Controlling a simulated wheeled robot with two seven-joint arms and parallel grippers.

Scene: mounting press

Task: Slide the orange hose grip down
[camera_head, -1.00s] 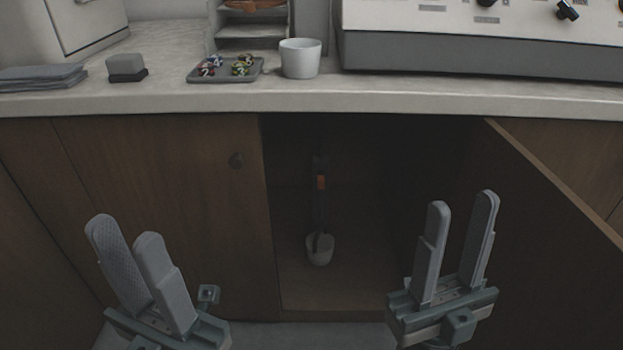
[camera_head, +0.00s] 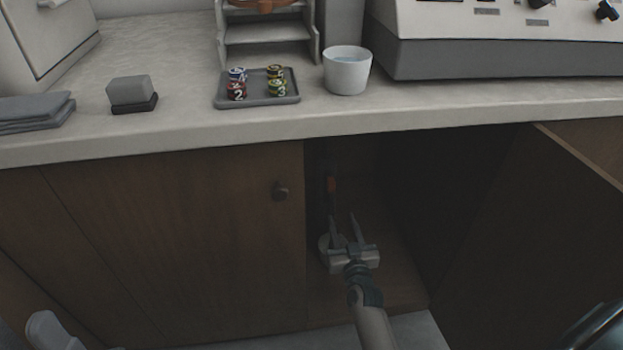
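The orange hose grip (camera_head: 332,185) is a small orange piece on a dark upright hose inside the open cabinet under the counter. A pale cup-like vessel (camera_head: 323,245) stands on the cabinet floor at the hose's lower end, partly hidden by my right gripper. My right gripper (camera_head: 344,222) reaches into the cabinet, below the orange grip in the picture. Its two fingers are spread, with nothing seen held between them; the lower hose is behind them.
The cabinet's right door (camera_head: 530,240) stands open; the left door (camera_head: 200,250) is closed. The counter edge (camera_head: 250,130) runs above the opening. On the counter are a tray (camera_head: 257,103) with several numbered pieces, a white cup (camera_head: 347,72) and a grey block (camera_head: 131,95).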

